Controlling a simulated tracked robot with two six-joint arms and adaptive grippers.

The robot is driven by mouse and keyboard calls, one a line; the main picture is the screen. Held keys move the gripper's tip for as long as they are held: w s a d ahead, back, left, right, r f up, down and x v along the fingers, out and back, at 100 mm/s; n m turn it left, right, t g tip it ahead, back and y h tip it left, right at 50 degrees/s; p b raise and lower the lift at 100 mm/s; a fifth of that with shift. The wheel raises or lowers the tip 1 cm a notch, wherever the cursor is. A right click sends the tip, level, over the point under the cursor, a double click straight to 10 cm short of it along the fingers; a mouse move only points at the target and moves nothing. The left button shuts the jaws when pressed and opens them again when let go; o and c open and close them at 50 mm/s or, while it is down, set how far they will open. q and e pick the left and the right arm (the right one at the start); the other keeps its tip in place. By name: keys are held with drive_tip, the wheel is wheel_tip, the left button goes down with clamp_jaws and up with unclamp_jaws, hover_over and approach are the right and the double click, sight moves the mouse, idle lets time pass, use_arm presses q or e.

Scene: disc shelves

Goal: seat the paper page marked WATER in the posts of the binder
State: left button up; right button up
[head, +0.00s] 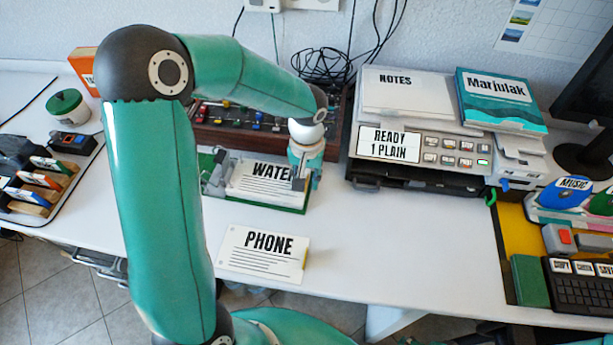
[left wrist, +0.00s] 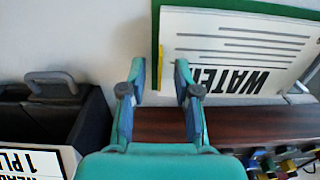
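The white paper page marked WATER (head: 262,190) lies over the green binder (head: 285,207) in the head view, with the binder's metal hardware (head: 213,178) at its left end. My left gripper (head: 301,178) is at the page's right end. In the left wrist view the WATER page (left wrist: 240,45) shows upside down, with the green binder edge (left wrist: 155,30) beside it. Whether the posts pass through the page cannot be told. My right gripper is out of view.
A page marked PHONE (head: 262,254) lies at the table's front edge. A dark wood panel with colored knobs (head: 235,117) stands behind the binder. A printer marked READY 1 PLAIN (head: 420,150) stands to the right. The table between printer and PHONE page is clear.

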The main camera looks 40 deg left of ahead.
use_arm(q)
wheel_tip(320, 180, up, 12)
drive_tip(key=p, duration=0.1)
drive_tip(key=shift+r, duration=0.15)
idle(0.4)
idle(0.4)
